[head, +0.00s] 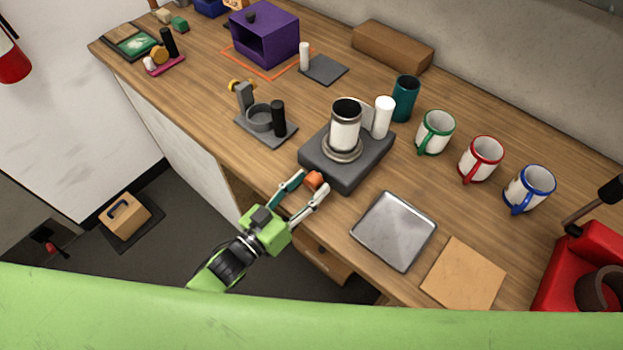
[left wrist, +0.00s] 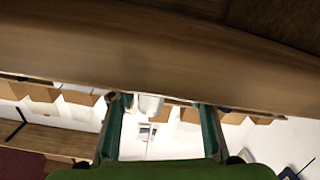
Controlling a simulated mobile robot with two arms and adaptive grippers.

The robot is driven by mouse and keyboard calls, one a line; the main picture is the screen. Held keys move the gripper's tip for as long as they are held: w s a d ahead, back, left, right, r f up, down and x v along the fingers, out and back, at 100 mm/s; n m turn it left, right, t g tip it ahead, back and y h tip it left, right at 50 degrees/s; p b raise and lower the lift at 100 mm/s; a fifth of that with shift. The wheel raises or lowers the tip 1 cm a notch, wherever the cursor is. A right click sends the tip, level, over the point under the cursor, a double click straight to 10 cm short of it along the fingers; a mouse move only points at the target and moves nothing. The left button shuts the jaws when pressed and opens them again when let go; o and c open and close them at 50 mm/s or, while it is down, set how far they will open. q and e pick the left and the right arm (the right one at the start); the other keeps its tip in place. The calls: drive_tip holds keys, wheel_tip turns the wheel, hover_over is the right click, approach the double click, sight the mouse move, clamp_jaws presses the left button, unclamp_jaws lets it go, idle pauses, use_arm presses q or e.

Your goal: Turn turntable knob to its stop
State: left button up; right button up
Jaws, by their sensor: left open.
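The turntable (head: 352,165) is a dark grey block near the table's front edge, with a round grey disc on top. A white cylinder with a dark rim (head: 346,126) stands upright on the disc. The orange-red knob (head: 314,180) is on the block's front side. My left gripper (head: 309,187) is open, with its fingertips on either side of the knob in the head view; I cannot tell whether they touch it. In the left wrist view its two teal fingers (left wrist: 163,105) stand apart, and the knob cannot be made out. My right gripper is not in view.
A white cylinder (head: 383,117) stands at the turntable's back. A metal tray (head: 394,231) and tan square (head: 463,274) lie to the right. Three rimmed mugs, including the green one (head: 435,132), stand behind. A grey holder (head: 262,120) is to the left, a red machine (head: 590,270) far right.

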use_arm(q)
drive_tip(key=shift+w+d, duration=0.4)
drive_tip(key=shift+w, duration=0.15)
drive_tip(key=c, duration=1.1)
drive_tip(key=shift+m, duration=3.4)
